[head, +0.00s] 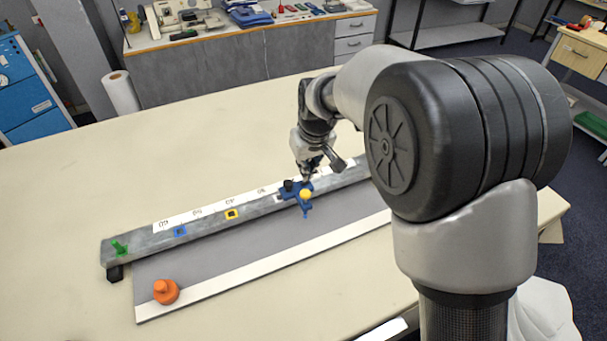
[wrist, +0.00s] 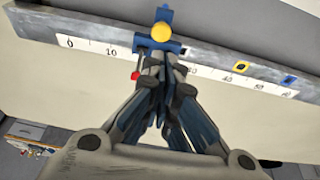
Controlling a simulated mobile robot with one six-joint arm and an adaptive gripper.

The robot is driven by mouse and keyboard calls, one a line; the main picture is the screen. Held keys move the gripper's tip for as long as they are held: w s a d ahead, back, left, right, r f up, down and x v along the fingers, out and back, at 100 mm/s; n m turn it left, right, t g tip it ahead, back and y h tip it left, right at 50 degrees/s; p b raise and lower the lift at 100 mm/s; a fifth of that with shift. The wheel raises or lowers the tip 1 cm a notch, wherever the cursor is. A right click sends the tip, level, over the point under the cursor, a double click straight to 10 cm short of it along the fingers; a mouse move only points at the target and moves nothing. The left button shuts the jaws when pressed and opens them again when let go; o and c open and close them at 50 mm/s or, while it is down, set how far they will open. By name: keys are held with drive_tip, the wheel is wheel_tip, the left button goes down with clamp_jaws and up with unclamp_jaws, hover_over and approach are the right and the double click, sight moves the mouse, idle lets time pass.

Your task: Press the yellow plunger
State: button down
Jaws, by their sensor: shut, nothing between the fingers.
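The yellow plunger (head: 306,195) is a small round knob on a blue slider (head: 289,194) that sits across a long grey rail (head: 205,226). In the wrist view the yellow plunger (wrist: 161,32) shows just beyond my fingertips, with the blue slider (wrist: 164,13) around it. My gripper (head: 308,179) is shut and empty and points down close behind the plunger; it also shows in the wrist view (wrist: 160,58). I cannot tell whether the fingertips touch the slider. A white scale strip with numbers (head: 180,219) runs along the rail.
A blue square mark (head: 180,232) and a yellow square mark (head: 232,214) are on the rail, with a green knob (head: 119,247) at its left end. The cream table (head: 60,190) is largely clear.

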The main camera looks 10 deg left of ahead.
drive_tip(key=shift+v, duration=1.7)
drive_tip(key=s+d+r+m+t+b, duration=0.1)
drive_tip(key=s+d+r+m, duration=0.1)
drive_tip(key=s+d+r, duration=0.4)
drive_tip(key=s+d+r+m, duration=0.1)
drive_tip(key=s+d+r, duration=0.25)
drive_tip(key=d, duration=0.55)
drive_tip(key=s+d+f+m+h+b, duration=0.1)
drive_tip(key=s+d, duration=0.4)
drive_tip(key=s, duration=0.5)
drive_tip(key=s+d+f+m, duration=0.2)
drive_tip(key=s+d, duration=0.3)
drive_tip(key=s, duration=0.5)
drive_tip(key=shift+d+m+t+h+b, duration=0.25)
drive_tip(key=shift+m+t+h+b, duration=0.15)
drive_tip(key=shift+m, duration=0.3)
drive_tip(key=shift+f, duration=0.1)
